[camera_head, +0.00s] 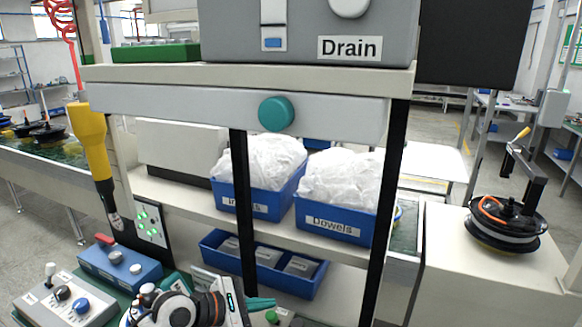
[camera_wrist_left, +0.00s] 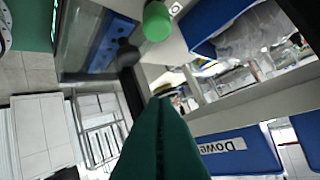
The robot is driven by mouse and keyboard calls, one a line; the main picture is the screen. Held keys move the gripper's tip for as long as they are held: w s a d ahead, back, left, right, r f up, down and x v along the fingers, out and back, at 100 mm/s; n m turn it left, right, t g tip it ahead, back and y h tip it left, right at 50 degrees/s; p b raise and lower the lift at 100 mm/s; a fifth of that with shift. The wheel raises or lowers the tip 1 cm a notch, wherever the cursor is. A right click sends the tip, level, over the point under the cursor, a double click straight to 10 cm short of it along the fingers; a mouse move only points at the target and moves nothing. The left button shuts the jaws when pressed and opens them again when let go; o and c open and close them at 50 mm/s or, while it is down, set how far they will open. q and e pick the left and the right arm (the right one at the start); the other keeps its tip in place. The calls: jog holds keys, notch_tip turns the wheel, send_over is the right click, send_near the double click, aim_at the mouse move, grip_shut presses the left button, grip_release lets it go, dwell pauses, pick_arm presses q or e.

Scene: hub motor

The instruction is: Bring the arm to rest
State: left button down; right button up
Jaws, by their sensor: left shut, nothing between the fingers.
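My left gripper (camera_head: 262,303) is at the bottom of the head view, at the end of my dark wrist. Its teal fingers point right, in front of the lower part of the workstation. In the left wrist view the two green fingers (camera_wrist_left: 160,108) lie together with nothing between them. The gripper is shut and empty. My right gripper is in neither view.
Blue bins labelled Dowels (camera_head: 340,212) and a partly hidden label (camera_head: 265,204) stand on the shelf. A lower blue bin (camera_head: 308,284) holds grey parts. A green button (camera_head: 272,317) is just below my fingers. Control boxes (camera_head: 120,268) stand at left.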

pick_arm(q)
jog(key=s+d+r+n+t+h, duration=0.3)
jog(key=r+n+t+h, duration=0.1)
jog(key=r+n, duration=0.2)
jog(key=s+a+r+n+t+y, duration=0.25)
jog(key=a+n+t+y, duration=0.75)
jog(key=n, duration=1.3)
jog(key=s+a+f+n+g+y, duration=0.55)
jog(key=a+f+n+y, duration=0.35)
jog(key=n, duration=0.4)
jog(key=s+d+f+n+g+h, duration=0.15)
jog(key=s+f+n+g, duration=0.35)
jog(key=s, duration=0.5)
jog(key=s+d+f+n+g+h, duration=0.1)
jog(key=s+f+n+g+h, duration=0.2)
jog(key=s+f+g, duration=0.6)
notch_tip(320, 180, down, 26)
jog(key=s+f+b, duration=0.1)
jog(key=s+b, duration=0.1)
jog(key=s+a+f+b, duration=0.1)
jog(key=s+a+f, duration=0.2)
jog(key=s+f, duration=1.3)
jog(key=shift+s+f, duration=0.4)
jog(key=shift+f, duration=0.05)
